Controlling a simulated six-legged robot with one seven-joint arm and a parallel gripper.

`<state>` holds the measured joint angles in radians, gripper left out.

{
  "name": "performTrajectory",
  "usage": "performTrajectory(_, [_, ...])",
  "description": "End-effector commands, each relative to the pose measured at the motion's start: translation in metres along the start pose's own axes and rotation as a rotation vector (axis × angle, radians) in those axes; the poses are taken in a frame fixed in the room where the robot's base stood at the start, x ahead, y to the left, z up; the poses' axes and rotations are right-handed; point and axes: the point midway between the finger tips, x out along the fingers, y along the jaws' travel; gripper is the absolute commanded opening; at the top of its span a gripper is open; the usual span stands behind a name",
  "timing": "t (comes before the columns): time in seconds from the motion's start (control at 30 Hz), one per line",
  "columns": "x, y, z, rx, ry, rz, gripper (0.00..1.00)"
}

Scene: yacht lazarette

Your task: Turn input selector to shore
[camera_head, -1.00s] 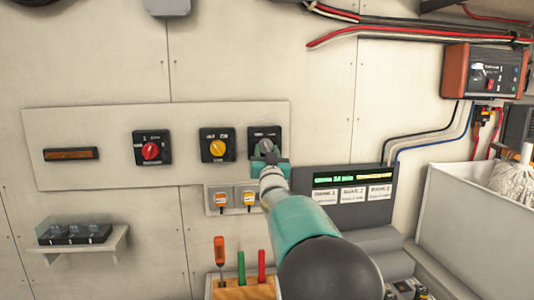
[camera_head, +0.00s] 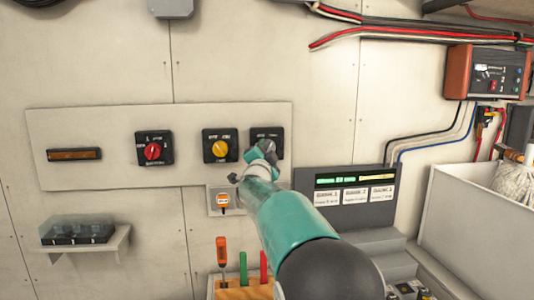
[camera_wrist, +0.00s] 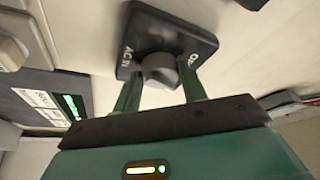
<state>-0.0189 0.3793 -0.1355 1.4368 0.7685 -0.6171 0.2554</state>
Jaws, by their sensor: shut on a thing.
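The input selector (camera_head: 268,133) is the rightmost black square switch on the pale wall panel (camera_head: 85,127). My gripper (camera_head: 262,151) covers its lower part in the head view. In the wrist view the black selector plate (camera_wrist: 195,43) carries white lettering that reads "AC IN" along one edge. Its round grey knob (camera_wrist: 158,70) sits between the two fingers of my gripper (camera_wrist: 158,84), which are shut on it. The wrist view is strongly rolled relative to the panel. The knob's pointer and the position it marks cannot be made out.
A yellow-knob switch (camera_head: 219,147) and a red-knob switch (camera_head: 153,150) are to the left. Below are an orange-marked socket (camera_head: 222,201), partly covered by my arm, and upright tool handles (camera_head: 221,251). A display unit (camera_head: 355,181) is close on the right.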

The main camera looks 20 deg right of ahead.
Motion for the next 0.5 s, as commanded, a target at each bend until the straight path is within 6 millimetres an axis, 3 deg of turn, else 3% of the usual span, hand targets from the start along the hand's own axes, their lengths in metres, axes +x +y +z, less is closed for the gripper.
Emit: performTrajectory(0.5, [-0.0001, -0.0002, 0.0004, 0.121, 0.000, 0.053, 0.19])
